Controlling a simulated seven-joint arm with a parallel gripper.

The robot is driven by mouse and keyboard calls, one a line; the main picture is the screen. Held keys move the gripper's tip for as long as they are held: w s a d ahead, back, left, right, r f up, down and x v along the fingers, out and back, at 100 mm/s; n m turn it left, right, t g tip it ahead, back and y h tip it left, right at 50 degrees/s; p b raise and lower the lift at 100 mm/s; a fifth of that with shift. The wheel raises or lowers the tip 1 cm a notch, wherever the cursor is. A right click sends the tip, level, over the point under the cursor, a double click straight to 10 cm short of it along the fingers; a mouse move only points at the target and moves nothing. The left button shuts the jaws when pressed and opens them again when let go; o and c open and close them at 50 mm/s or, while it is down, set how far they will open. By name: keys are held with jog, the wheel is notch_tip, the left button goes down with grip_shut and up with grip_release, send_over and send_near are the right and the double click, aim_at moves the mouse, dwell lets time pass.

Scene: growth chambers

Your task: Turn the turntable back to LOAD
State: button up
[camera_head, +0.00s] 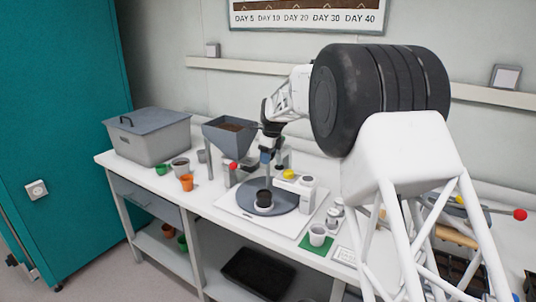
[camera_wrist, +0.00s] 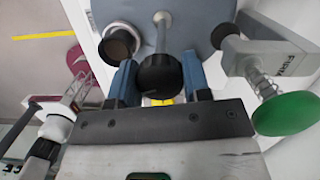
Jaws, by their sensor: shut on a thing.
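The turntable is a round blue-grey disc (camera_head: 285,193) on a white base plate (camera_head: 240,208); part of it shows at the top of the wrist view (camera_wrist: 185,25). A thin upright post rises from it to a black knob (camera_wrist: 158,76). My gripper (camera_wrist: 158,66) has its two blue fingers on either side of this knob and is shut on it. A black pot (camera_head: 264,198) stands on the near part of the disc. I cannot read a LOAD mark.
A hopper of soil (camera_head: 228,139) and a red-tipped lever (camera_head: 233,166) stand left of the disc. A white station (camera_head: 307,182) stands at its right; the wrist view shows a green knob (camera_wrist: 285,115). A white cup (camera_head: 317,235) is on a green mat in front.

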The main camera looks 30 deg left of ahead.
jog(key=shift+m+t, duration=0.3)
jog(key=shift+m, duration=1.8)
jog(key=o, duration=0.6)
jog(key=shift+r, duration=0.15)
jog(key=shift+r, duration=3.35)
jog(key=shift+d, duration=0.1)
